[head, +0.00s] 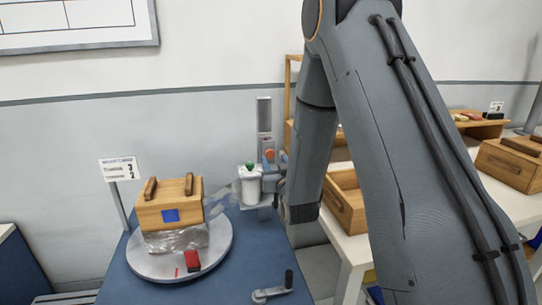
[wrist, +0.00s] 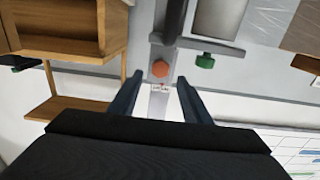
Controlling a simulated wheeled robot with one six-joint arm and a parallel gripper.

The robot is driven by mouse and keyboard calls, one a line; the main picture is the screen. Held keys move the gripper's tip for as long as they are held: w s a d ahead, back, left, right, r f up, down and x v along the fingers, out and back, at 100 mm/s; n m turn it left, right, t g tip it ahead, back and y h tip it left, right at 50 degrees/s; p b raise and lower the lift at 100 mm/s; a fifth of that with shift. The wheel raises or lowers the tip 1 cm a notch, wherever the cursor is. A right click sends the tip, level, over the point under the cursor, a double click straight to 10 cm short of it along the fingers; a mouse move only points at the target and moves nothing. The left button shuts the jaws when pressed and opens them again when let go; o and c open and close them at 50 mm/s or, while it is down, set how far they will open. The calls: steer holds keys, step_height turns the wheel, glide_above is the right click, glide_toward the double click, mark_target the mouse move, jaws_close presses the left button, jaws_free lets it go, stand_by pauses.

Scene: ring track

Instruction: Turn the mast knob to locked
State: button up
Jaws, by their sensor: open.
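The mast (head: 264,120) is a grey upright post on the blue-topped table. An orange-red round knob (head: 269,154) sits on it, and I take this as the mast knob. In the wrist view the knob (wrist: 160,68) lies between and just beyond the fingertips of my gripper (wrist: 160,79), with a gap on both sides. A small label (wrist: 160,87) shows beside the knob, too small to read. My gripper is open and empty. In the head view my arm hides part of the gripper near the mast.
A wooden box (head: 168,208) with two handles stands on wrapped material on a round turntable (head: 150,268). A white film roll with a green knob (head: 249,167) is left of the mast. A crank (head: 272,291) is at the front. A pale table (head: 352,245) with wooden crates is to the right.

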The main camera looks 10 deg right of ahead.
mark_target(271, 154)
steer(key=shift+w+p, duration=0.35)
steer(key=shift+w, duration=2.25)
steer(key=c, duration=1)
